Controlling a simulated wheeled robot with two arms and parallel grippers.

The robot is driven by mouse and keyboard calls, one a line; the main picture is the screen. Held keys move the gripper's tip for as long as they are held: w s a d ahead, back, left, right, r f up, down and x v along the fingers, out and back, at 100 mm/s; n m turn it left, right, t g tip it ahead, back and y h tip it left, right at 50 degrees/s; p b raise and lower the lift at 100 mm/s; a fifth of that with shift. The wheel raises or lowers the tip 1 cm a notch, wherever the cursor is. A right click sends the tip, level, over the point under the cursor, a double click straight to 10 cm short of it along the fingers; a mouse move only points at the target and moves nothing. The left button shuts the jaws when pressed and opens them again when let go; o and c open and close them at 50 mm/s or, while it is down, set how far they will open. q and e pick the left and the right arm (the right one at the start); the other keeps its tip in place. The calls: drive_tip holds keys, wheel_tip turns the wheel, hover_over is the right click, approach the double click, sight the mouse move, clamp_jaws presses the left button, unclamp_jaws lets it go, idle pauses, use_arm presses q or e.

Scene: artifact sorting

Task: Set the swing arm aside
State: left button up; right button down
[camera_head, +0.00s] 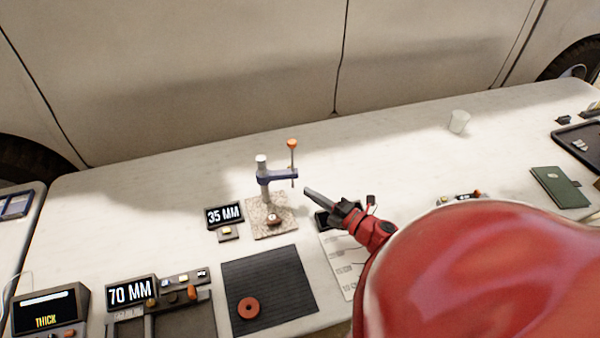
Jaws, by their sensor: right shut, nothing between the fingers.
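The post stands on a speckled square base (259,229). A small dark round piece with a light top (274,220) sits on the base, below the arm. My right gripper (308,191) is shut and empty, just right of the rod's lower end. It looks apart from it, though depth is hard to judge. My left gripper is out of view.
A 35 MM display (224,215) stands left of the base. A dark mat (290,285) with a red ring (248,308) lies in front. A 70 MM display (130,291) is at front left. A white cup (459,121) stands at back right. My red arm hides the lower right.

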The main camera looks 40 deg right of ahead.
drive_tip(key=s+d, duration=0.3)
drive_tip(key=shift+s+b, duration=0.2)
drive_tip(key=shift+b, duration=0.1)
drive_tip(key=shift+s+r, duration=0.1)
drive_tip(key=shift+s, duration=0.05)
drive_tip(key=shift+d, duration=0.15)
drive_tip(key=shift+s, duration=0.1)
